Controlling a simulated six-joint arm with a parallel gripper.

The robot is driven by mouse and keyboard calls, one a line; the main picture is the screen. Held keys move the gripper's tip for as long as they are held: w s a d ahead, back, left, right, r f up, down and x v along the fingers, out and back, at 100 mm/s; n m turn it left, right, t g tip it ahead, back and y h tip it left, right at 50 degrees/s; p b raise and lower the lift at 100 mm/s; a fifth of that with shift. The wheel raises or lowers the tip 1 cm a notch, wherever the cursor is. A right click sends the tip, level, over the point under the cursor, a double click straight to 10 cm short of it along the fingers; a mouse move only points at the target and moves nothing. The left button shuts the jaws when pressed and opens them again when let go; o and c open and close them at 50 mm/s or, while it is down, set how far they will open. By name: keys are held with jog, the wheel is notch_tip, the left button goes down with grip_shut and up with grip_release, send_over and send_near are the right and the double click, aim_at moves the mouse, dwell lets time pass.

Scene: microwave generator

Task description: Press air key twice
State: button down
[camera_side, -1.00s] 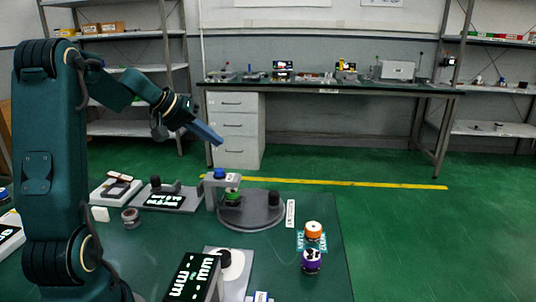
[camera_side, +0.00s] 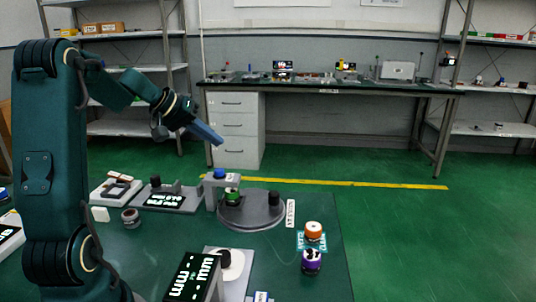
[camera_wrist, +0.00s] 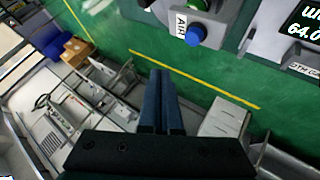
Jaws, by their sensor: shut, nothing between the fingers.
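The air key appears to be the blue round button (camera_wrist: 195,35) beside a white label reading "AIR" (camera_wrist: 181,23) in the wrist view. In the side view a blue button (camera_side: 219,173) sits on top of a grey post with an arm reaching over a round grey base (camera_side: 255,214). My gripper (camera_side: 218,141) is shut and empty, its blue fingers pointing down and right, above the blue button and apart from it. In the wrist view the closed fingers of my gripper (camera_wrist: 162,76) are below and left of the button, with a gap between.
A green-banded piece (camera_side: 232,196) sits under the post's arm. A display unit (camera_side: 172,199) stands to its left and a larger display (camera_side: 193,277) in front. An orange-topped piece (camera_side: 313,231) and a purple piece (camera_side: 311,262) stand at right. Space above the table is clear.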

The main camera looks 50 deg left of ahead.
aim_at(219, 172)
notch_tip(219, 172, up, 4)
jog(key=shift+f, duration=0.1)
jog(key=shift+f, duration=0.15)
dwell(0.4)
jog(key=shift+f, duration=4.3)
jog(key=shift+f, duration=0.4)
